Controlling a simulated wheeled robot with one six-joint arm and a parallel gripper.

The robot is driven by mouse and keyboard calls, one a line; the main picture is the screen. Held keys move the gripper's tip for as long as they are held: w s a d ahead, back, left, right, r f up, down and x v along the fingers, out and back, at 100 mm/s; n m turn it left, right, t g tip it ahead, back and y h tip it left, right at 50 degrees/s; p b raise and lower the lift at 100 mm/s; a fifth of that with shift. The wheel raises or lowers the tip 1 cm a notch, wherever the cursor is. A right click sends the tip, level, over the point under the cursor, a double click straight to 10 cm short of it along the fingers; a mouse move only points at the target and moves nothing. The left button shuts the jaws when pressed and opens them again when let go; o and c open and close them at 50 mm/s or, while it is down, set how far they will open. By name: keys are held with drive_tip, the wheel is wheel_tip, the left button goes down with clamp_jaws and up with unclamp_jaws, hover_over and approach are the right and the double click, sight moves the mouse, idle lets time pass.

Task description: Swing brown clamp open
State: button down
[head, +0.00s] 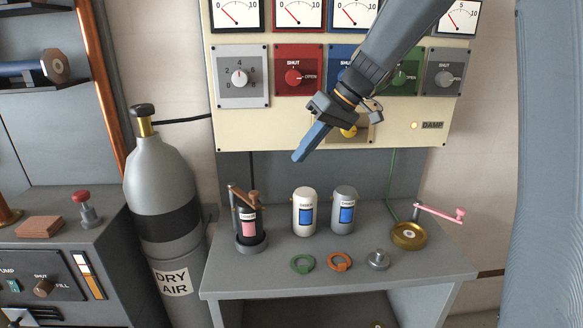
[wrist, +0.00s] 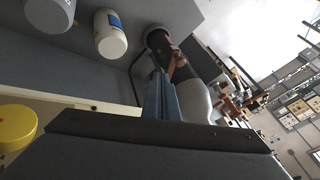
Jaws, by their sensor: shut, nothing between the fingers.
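The brown clamp (head: 243,196) lies across the top of a dark canister (head: 248,232) with a pink label, at the left of the grey bench. In the wrist view the brown clamp (wrist: 177,64) shows just past my fingertips, on the dark canister (wrist: 160,42). My gripper (head: 299,157) is shut and empty, its blue fingers pointing down and left. In the head view it is above and to the right of the clamp, apart from it. In the wrist view my gripper (wrist: 158,78) partly covers the canister's near side.
A white canister (head: 304,212) and a grey canister (head: 344,210) stand right of the clamp. Green (head: 303,264) and orange (head: 340,261) rings lie in front. A pink crank (head: 440,213) is at right. A gas cylinder (head: 160,190) stands left; a knob panel (head: 240,123) is behind.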

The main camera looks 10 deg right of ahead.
drive_tip(key=s+a+r+p+x, duration=0.1)
drive_tip(key=p+x, duration=0.3)
drive_tip(key=x, duration=0.7)
drive_tip(key=shift+s+a+p, duration=0.4)
drive_tip(key=shift+s+a, duration=0.1)
drive_tip(key=shift+a, duration=0.15)
drive_tip(key=shift+f, duration=0.15)
